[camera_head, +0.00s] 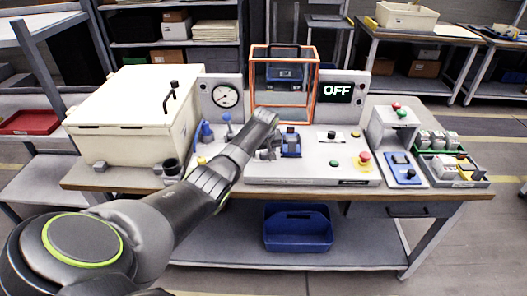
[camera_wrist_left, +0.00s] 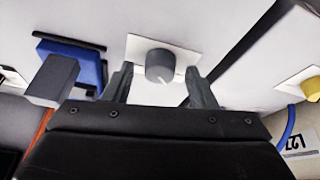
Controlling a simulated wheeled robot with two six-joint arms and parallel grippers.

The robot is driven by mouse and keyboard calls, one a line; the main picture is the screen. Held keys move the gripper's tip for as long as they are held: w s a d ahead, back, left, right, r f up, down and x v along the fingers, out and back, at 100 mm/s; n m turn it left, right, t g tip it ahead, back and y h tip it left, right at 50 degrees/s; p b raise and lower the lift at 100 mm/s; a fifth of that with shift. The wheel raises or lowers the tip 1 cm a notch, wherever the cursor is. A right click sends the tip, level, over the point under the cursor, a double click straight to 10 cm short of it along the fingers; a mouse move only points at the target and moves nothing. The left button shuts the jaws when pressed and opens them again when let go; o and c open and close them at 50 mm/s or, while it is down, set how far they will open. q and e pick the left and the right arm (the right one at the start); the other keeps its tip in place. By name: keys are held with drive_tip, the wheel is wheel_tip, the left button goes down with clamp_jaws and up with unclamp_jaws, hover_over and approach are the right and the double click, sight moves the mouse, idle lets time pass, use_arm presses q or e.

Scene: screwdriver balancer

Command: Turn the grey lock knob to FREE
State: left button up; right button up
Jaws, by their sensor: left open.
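The grey lock knob (camera_wrist_left: 159,66) sits on a small white plate (camera_wrist_left: 135,45) in the left wrist view. A pale mark on its face points toward the lower right of that picture. My left gripper (camera_wrist_left: 161,82) is open, with one finger on each side of the knob; I cannot tell whether either finger touches it. In the head view my left gripper (camera_head: 266,143) reaches the left part of the white bench panel (camera_head: 318,172). The knob is hidden behind the gripper and arm there. My right gripper is out of view.
A blue fixture (camera_wrist_left: 75,62) with a grey block stands beside the gripper; it also shows in the head view (camera_head: 290,143). A yellow knob (camera_wrist_left: 316,82) is at the other side. An orange-framed guard (camera_head: 254,85) and an OFF display (camera_head: 337,91) stand behind.

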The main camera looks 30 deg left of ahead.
use_arm(q)
drive_tip(key=shift+c, duration=0.4)
drive_tip(key=c, duration=0.9)
